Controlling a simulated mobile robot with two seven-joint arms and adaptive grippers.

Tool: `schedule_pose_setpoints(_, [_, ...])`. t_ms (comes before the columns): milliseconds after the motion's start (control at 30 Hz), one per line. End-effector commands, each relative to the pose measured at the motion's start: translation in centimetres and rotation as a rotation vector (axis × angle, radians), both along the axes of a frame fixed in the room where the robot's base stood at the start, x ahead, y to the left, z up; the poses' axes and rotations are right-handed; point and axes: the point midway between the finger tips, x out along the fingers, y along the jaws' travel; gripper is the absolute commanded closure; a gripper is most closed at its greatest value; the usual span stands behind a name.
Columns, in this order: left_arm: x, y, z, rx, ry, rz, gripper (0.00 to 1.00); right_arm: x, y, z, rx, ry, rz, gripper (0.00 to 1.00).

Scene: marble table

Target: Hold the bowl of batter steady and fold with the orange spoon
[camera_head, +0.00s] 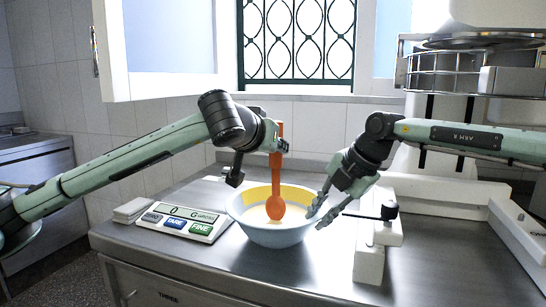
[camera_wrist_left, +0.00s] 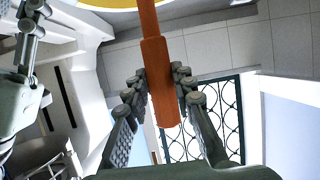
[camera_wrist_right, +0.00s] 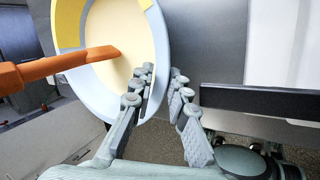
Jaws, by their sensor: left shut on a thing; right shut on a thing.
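The white bowl (camera_head: 270,238) with a yellow inner band stands on the steel counter, with pale batter (camera_wrist_right: 112,65) inside it. The orange spoon (camera_head: 276,200) is upright, its head down in the bowl; its lower tip looks to be at the batter. My left gripper (camera_head: 280,146) is shut on the spoon's handle above the bowl; the handle (camera_wrist_left: 158,75) runs between its fingers in the left wrist view. My right gripper (camera_head: 320,208) is at the bowl's right rim, shut on it, with one finger inside and one outside in the right wrist view (camera_wrist_right: 163,85).
A kitchen scale (camera_head: 187,222) lies just left of the bowl. A white machine (camera_head: 369,250) with a black knob stands close on the right, behind and beside my right gripper. The counter's front (camera_head: 270,275) is clear.

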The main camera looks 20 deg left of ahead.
Motion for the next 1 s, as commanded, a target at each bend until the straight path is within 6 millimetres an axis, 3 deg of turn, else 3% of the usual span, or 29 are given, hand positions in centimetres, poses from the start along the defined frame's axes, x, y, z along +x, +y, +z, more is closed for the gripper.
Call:
schedule_pose_setpoints(33, [0.0,0.0,0.5,0.0,-0.003,-0.001,1.0,-0.1,-0.2,-0.7,-0.011,0.009,0.001,1.0])
schedule_pose_setpoints(633, [0.0,0.0,5.3,-0.001,-0.003,-0.001,1.0,-0.1,-0.2,-0.7,-0.011,0.008,0.001,1.0])
schedule_pose_setpoints(1000, [0.0,0.0,6.2,0.0,-0.001,-0.001,1.0,-0.1,-0.2,-0.7,-0.011,0.008,0.001,1.0])
